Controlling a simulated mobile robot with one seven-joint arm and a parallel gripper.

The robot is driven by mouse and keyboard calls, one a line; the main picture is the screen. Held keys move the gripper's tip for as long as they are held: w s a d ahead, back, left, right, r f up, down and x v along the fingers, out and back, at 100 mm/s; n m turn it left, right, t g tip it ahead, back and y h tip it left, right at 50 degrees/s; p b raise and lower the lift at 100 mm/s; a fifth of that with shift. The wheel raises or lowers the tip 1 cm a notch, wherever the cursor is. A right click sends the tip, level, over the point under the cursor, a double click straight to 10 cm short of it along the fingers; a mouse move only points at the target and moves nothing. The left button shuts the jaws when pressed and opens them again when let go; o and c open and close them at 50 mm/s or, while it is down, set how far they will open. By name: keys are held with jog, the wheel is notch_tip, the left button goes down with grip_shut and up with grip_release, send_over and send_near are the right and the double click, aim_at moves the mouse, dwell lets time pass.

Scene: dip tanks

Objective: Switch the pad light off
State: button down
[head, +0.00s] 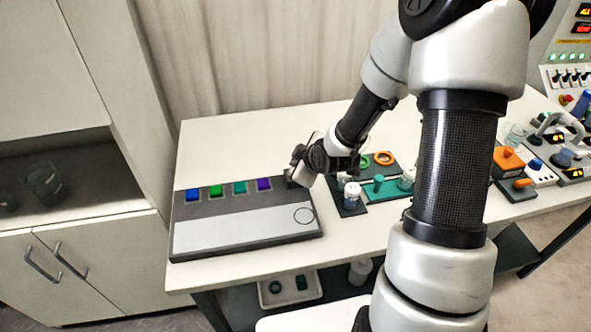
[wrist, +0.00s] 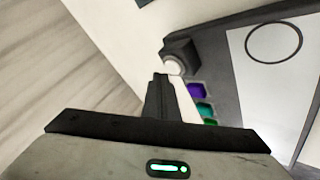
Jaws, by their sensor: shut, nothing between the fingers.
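The pad (head: 245,232) is a flat dark grey unit with a pale panel marked by a circle, lying on the white table's left part. A raised dark block with a round white button (wrist: 173,65) sits at the pad's corner in the wrist view. My gripper (head: 296,175) is over the pad's back right corner in the head view. In the wrist view my gripper (wrist: 161,78) is shut and empty, its fingertips right by the white button. I cannot tell if they touch it. Whether the light is on is unclear.
A row of blue, green, teal and purple squares (head: 240,188) runs along the pad's back. A dark tray (head: 378,192) with jars and coloured rings is to the right, partly behind my arm. Orange and white devices (head: 508,162) stand farther right. A cabinet (head: 85,240) is left.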

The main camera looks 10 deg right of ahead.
jog(key=shift+r+p, duration=1.6)
jog(key=shift+r, duration=1.1)
